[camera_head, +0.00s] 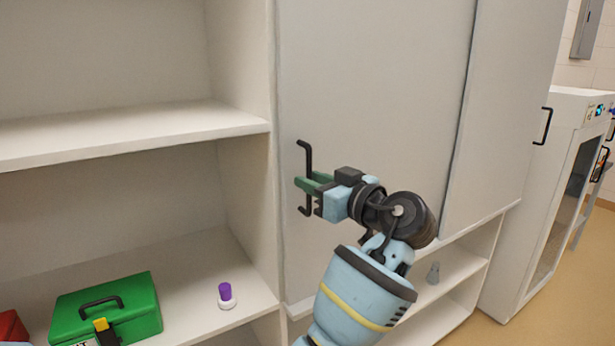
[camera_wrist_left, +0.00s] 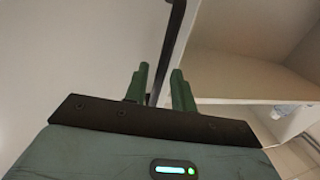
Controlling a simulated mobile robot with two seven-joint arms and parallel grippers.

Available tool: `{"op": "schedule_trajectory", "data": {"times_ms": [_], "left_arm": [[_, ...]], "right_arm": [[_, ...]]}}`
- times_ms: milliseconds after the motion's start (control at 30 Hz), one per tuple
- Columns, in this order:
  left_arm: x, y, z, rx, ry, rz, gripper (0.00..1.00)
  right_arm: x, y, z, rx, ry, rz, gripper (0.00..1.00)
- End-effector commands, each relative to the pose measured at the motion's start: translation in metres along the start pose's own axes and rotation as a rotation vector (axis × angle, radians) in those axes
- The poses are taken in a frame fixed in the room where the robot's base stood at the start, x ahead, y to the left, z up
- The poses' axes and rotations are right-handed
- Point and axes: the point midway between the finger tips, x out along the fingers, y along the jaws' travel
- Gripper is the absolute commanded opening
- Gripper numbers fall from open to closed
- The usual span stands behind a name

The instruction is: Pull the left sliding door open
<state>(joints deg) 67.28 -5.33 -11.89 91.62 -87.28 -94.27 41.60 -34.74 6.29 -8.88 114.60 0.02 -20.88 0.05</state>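The left sliding door (camera_head: 370,80) is a plain pale panel with a black bar handle (camera_head: 308,160) near its left edge. My left gripper (camera_head: 308,183), with green fingers, is at the handle's middle. In the left wrist view the dark handle (camera_wrist_left: 172,50) runs between the two fingers (camera_wrist_left: 160,85), which stand apart with gaps visible beside the bar. The fingers look open around the handle; whether one touches it, I cannot tell. My right gripper is in neither view.
Open shelves (camera_head: 120,135) are left of the door, holding a green toolbox (camera_head: 130,305) and a purple-topped item (camera_head: 226,294). Another door panel (camera_head: 505,100) is on the right. A white cabinet (camera_head: 535,200) stands far right.

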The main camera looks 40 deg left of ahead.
Motion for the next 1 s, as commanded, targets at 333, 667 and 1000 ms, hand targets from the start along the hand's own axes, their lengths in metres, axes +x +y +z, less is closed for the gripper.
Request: {"op": "schedule_trajectory", "data": {"times_ms": [333, 667, 1000], "left_arm": [[0.0156, 0.0, 0.0009, 0.001, -0.001, 0.0, 0.26], [0.0151, 0.0, 0.0009, 0.001, -0.001, 0.0, 0.0], [0.0152, 0.0002, 0.0009, 0.001, -0.001, 0.0, 0.0]], "right_arm": [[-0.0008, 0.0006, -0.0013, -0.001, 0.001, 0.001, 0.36], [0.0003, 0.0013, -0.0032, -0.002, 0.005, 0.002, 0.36], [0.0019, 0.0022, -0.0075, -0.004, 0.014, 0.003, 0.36]]}}
